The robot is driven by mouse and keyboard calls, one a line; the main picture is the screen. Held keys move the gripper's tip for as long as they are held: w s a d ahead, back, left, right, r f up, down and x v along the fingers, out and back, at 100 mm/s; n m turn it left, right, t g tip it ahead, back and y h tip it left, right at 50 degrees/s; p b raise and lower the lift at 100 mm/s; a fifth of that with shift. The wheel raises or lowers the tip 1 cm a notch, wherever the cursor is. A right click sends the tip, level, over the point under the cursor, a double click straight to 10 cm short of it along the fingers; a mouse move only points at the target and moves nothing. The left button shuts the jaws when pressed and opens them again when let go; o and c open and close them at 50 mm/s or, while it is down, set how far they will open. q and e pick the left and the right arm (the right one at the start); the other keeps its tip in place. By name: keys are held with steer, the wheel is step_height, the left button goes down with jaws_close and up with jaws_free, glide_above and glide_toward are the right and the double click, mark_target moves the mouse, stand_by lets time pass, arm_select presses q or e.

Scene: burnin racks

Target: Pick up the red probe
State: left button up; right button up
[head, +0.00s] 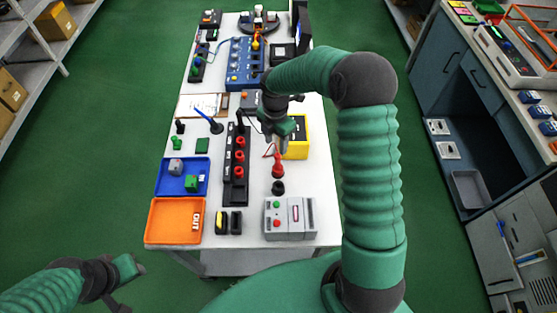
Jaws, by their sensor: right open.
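The red probe (277,168) stands upright on the white table, right of the long black rack, with a thin red wire near its top. My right gripper (276,143) is just above it, pointing down, open and empty. The gap between the fingertips and the probe's top is hard to judge from this angle. A black probe-like piece (278,188) is just in front of the red one. My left gripper (132,268) is at the lower left, off the table; its fingers are too unclear to read.
The black rack (234,190) holds several red round pieces. A yellow-framed box (297,150) is close to the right gripper. A grey button box (291,232) is at the front right. A blue tray (163,189) and an orange tray (155,237) are at left.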

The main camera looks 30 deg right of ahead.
mark_target(278, 162)
steer(key=f, duration=0.5)
steer(key=shift+a+f, duration=0.1)
steer(key=shift+a, duration=0.3)
steer(key=f, duration=0.1)
steer(key=f+p, duration=0.1)
steer(key=f, duration=0.1)
steer(key=d+f, duration=0.1)
steer(key=f, duration=0.1)
steer(key=shift+s+p, duration=0.4)
steer(key=shift+w+d+f, duration=0.1)
steer(key=shift+d+f, duration=0.1)
steer(key=shift+f, duration=0.2)
steer(key=shift+a, duration=0.2)
steer(key=shift+c, duration=0.7)
steer(key=shift+a+r, duration=0.15)
steer(key=c, duration=0.5)
jaws_close()
arm_select(q)
steer(key=shift+a+r, duration=0.25)
steer(key=shift+r, duration=0.65)
